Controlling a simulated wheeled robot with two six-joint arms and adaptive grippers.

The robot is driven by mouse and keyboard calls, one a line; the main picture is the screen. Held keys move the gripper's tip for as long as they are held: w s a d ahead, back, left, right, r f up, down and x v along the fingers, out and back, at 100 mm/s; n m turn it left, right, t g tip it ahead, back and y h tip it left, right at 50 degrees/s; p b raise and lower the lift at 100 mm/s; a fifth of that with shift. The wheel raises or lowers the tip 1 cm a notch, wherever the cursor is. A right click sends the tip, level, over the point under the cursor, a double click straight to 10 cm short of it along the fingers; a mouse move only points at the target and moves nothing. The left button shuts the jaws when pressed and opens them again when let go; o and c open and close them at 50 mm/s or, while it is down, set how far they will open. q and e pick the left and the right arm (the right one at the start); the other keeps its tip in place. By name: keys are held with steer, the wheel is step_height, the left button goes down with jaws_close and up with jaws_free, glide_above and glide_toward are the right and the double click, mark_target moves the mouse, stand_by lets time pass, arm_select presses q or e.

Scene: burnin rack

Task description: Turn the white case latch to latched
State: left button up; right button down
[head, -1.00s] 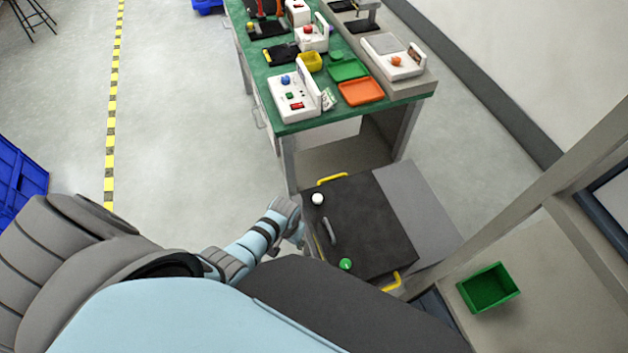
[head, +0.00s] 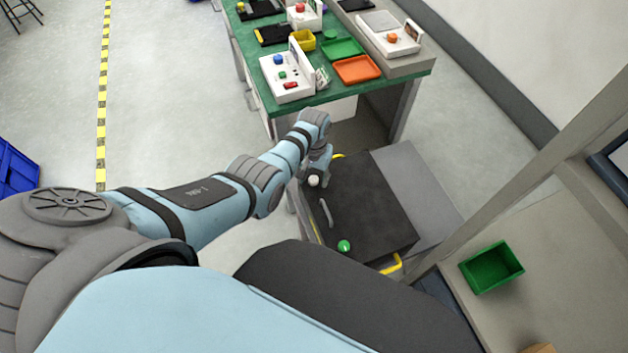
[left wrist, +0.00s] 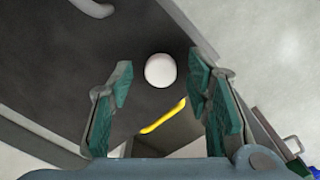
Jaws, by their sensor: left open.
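My left gripper (head: 317,176) is over that corner, open, with one finger on each side of the knob. I cannot tell if the fingers touch it. The knob's turn position is not readable. My right gripper is not in view.
A green knob (head: 344,246) and a grey handle (head: 326,213) are on the same lid. Yellow handles (head: 390,264) stick out at the case ends. A green workbench (head: 290,104) with devices and trays stands beyond. A green bin (head: 491,267) sits at right.

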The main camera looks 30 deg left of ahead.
arm_select(q)
jaws_close()
stand_by(0.3)
steer(key=shift+n, duration=0.3)
steer(key=n+p, duration=0.1)
steer(key=n, duration=0.7)
steer(key=shift+n+p, duration=0.3)
steer(key=n, duration=0.4)
steer(key=shift+n, duration=2.4)
steer(key=shift+s, duration=0.1)
